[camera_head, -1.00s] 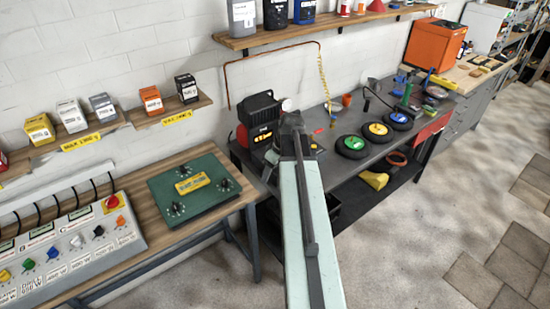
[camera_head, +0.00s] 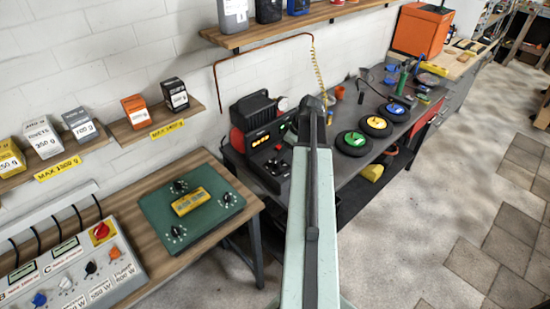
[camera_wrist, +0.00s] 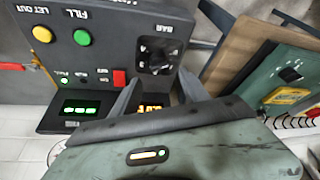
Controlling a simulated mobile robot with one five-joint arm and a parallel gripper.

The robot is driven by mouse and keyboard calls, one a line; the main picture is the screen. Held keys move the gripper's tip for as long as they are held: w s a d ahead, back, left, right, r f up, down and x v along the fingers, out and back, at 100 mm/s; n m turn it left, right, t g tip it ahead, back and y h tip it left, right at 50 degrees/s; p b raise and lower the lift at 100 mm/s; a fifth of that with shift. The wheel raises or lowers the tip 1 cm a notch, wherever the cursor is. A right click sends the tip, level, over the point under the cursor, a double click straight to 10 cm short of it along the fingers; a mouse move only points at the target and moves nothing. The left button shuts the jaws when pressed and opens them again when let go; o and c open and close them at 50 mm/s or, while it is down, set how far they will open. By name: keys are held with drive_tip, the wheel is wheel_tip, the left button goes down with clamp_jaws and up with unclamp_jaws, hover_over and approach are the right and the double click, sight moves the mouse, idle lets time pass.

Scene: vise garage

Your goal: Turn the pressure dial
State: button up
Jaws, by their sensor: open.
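The pressure machine (camera_head: 252,118) is a black and red unit with a lit orange display, standing on the dark bench in the head view. Its sloped front panel carries small controls. In the wrist view the panel fills the upper left, with its lettering upside down. The round black dial (camera_wrist: 157,57), by the label "BAR", sits there beside a red switch (camera_wrist: 119,78), a green button (camera_wrist: 82,37) and a yellow button (camera_wrist: 42,34). My gripper (camera_wrist: 158,84) is open, its two fingers apart and pointing toward the dial. Contact cannot be told. In the head view my arm hides the fingers.
Three wheels with green, yellow and blue hubs (camera_head: 355,142) lie on the bench right of my arm. A wooden table (camera_head: 215,168) with a green dial board (camera_head: 212,222) and a grey control box (camera_head: 75,278) stands at left. Open floor lies at right.

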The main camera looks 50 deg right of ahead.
sight(278, 163)
drive_tip(key=shift+f+b, duration=0.5)
drive_tip(key=shift+b, duration=0.05)
drive_tip(key=b+x, duration=0.6)
drive_tip(key=x, duration=0.1)
drive_tip(key=shift+r, duration=0.15)
clamp_jaws()
